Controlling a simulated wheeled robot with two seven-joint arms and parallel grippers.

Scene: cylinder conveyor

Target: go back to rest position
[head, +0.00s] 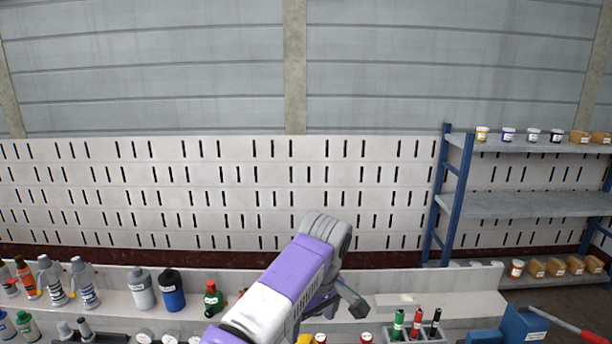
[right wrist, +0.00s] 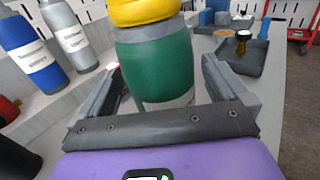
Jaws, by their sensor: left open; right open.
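My left arm reaches in from the bottom of the head view and bends down at the wrist. Its gripper (head: 352,302) hangs above the bench, seen from the side and partly hidden by the arm; nothing shows held in it. In the right wrist view, my right gripper (right wrist: 160,78) is open. Its two fingers stand on either side of a green cylinder (right wrist: 155,65) with a grey band and a yellow top (right wrist: 145,12). I cannot tell whether the fingers touch it. My right gripper is out of the head view.
Several bottles, including a blue one (head: 172,290), line the bench at left. A grey rack (head: 400,334) holds green, red and black markers. A blue toolbox (head: 522,324) stands at right, before a blue-framed shelf (head: 530,205). A dark tray (right wrist: 245,55) lies beyond the cylinder.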

